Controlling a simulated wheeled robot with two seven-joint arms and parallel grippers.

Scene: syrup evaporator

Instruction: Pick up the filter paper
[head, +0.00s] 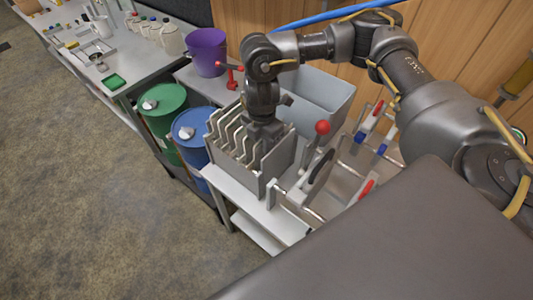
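I cannot make out the filter paper in the head view. My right gripper (264,130) points down into a grey slotted rack (277,176) with several upright wavy-edged dividers. Its fingertips are hidden by its own body and the rack, so I cannot tell whether they are open or shut, or hold anything. My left gripper is not in view.
A light grey bin (324,98) stands behind the rack. A red-knobbed lever (322,128) and metal bars with red handles are to the right. Blue (193,135) and green (160,118) drums and a purple bucket (206,50) are to the left. Floor at left is clear.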

